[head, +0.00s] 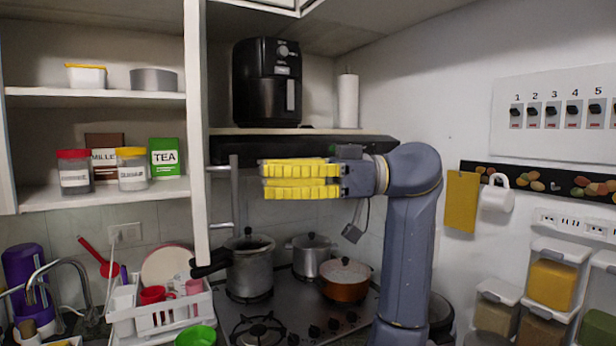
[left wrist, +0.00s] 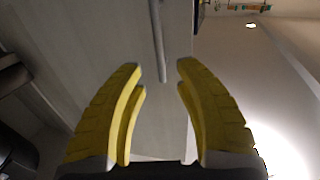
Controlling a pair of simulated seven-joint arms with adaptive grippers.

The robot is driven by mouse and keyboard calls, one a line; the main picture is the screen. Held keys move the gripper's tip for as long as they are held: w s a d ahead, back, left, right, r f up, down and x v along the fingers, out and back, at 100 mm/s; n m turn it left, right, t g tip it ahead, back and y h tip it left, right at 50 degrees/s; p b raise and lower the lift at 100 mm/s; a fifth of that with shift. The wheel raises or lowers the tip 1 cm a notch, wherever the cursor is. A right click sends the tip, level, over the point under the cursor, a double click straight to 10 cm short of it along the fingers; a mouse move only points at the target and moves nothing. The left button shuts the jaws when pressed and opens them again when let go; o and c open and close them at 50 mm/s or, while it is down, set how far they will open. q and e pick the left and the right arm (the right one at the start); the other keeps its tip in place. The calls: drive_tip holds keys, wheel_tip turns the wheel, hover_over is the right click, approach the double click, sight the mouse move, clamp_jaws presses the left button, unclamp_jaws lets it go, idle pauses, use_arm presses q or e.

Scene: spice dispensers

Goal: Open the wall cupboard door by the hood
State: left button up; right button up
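The wall cupboard door (head: 195,120) stands swung open and shows nearly edge-on in the head view. Its vertical bar handle (head: 235,190) sticks out to the right on two posts. The shelves of the open cupboard (head: 100,195) show left of the door. My left gripper (head: 262,180) has yellow fingers pointing left at the handle, a short gap from the bar. In the left wrist view the gripper (left wrist: 155,70) is open and empty, with the door face (left wrist: 100,35) ahead and the handle (left wrist: 158,45) beyond the fingertips. My right gripper is not in view.
A black air fryer (head: 267,82) and a paper roll (head: 347,100) stand on the shelf above the black hood (head: 250,147). Pots (head: 250,268) sit on the stove below. A dish rack (head: 160,310) is at lower left. Jars (head: 74,172) stand on the cupboard shelf.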

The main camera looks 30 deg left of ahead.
use_arm(q)
drive_tip(key=v, duration=0.6)
drive_tip(key=shift+w+d, duration=0.15)
drive_tip(key=shift+d, duration=0.1)
